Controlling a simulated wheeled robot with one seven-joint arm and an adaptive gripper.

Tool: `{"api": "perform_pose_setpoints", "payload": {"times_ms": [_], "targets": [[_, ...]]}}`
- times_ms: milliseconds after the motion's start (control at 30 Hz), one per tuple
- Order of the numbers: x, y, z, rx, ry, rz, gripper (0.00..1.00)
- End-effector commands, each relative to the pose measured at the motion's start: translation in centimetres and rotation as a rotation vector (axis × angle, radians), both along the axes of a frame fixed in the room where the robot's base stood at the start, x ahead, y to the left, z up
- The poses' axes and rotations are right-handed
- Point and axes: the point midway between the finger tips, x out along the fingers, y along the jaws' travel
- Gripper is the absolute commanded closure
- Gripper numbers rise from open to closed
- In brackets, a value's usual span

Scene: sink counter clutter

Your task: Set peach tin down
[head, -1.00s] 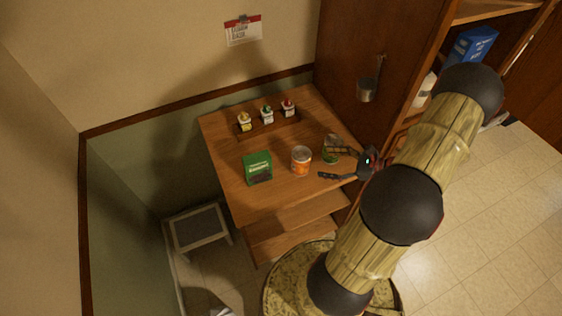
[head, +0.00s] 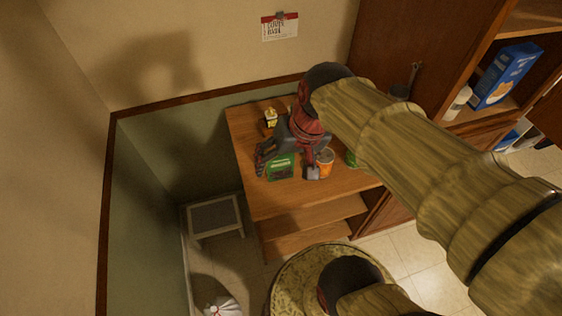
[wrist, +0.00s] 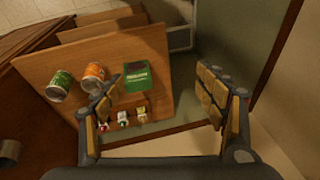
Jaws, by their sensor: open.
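The orange-labelled tin, which fits the peach tin (head: 327,161), stands upright on the wooden counter (head: 300,203). Its label is too small to read. In the wrist view the tin (wrist: 93,74) is outside the fingers, left of the left finger. My gripper (head: 287,163) is open and empty, with its fingers spread above and around the green box (head: 281,170). One finger partly covers the tin in the head view. In the wrist view my gripper (wrist: 163,95) is wide open, with the green box (wrist: 138,76) towards its left finger.
A green tin (wrist: 60,86) stands beside the orange tin. Several small bottles (wrist: 123,117) stand in a rack by the wall. A tall cabinet (head: 470,60) borders the counter on the right. A stool (head: 214,216) stands on the floor at left. The counter's front strip is clear.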

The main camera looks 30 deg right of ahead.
Motion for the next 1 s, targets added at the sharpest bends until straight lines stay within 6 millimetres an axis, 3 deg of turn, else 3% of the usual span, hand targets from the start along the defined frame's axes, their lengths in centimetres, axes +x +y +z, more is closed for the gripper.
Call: {"api": "perform_pose_setpoints", "payload": {"times_ms": [100, 233, 600, 833, 1000], "targets": [[-1.4, 1.4, 2.3, -0.121, -0.115, 0.164, 0.28], [-2.3, 2.0, 3.8, -0.200, -0.191, 0.261, 0.28], [-2.6, 2.1, 4.3, -0.232, -0.222, 0.299, 0.28], [-2.6, 2.1, 2.9, -0.232, -0.221, 0.297, 0.28], [-2.6, 2.1, -0.5, -0.231, -0.220, 0.297, 0.28]]}}
